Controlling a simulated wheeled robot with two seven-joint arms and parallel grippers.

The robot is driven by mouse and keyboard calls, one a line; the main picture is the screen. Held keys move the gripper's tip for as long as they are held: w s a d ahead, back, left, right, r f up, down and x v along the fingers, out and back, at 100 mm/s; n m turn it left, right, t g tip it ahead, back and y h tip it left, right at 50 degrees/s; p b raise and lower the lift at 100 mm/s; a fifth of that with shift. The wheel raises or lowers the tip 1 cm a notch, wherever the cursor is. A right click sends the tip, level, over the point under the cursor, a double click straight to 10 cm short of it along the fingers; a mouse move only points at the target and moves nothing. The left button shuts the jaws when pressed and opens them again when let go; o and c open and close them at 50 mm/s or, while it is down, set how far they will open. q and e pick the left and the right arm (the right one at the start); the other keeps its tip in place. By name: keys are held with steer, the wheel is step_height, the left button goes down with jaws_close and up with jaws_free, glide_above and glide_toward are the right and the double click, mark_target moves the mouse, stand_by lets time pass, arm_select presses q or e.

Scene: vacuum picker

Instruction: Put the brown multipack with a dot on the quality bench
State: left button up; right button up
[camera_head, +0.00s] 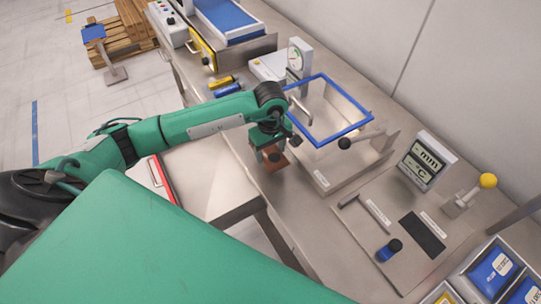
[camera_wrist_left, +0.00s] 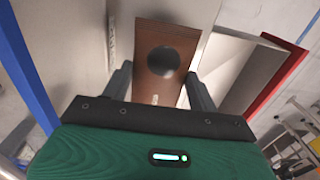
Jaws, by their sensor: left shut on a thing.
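The brown multipack (camera_wrist_left: 160,88) has a large dark round dot on its face, seen up close in the left wrist view. My left gripper (camera_wrist_left: 160,82) is shut on it, with one finger on each side. In the head view the left gripper (camera_head: 270,150) points down over the near edge of the long steel bench (camera_head: 290,190), beside the blue-framed box. There the brown multipack (camera_head: 277,163) shows small under the fingers, partly hidden. I cannot tell whether it touches the bench top. My right gripper is not in view.
A blue-framed open box (camera_head: 349,131) stands just right of the gripper. A display with mm and °C (camera_head: 427,163) and a yellow-knobbed lever (camera_head: 487,181) stand farther right. Yellow and blue cylinders (camera_head: 225,86) lie behind the arm. A red-edged container (camera_head: 160,180) is below left.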

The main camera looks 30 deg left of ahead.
mark_target(271, 159)
arm_select(q)
step_height(271, 159, down, 4)
steer(key=shift+p, duration=0.65)
steer(key=shift+f, duration=0.25)
steer(key=o, duration=1.1)
steer(key=shift+c, duration=0.2)
steer(key=shift+r, duration=0.25)
step_height(271, 159, up, 10)
steer(key=b, duration=0.4)
steer(key=shift+r, duration=0.9)
steer(key=shift+d, duration=0.1)
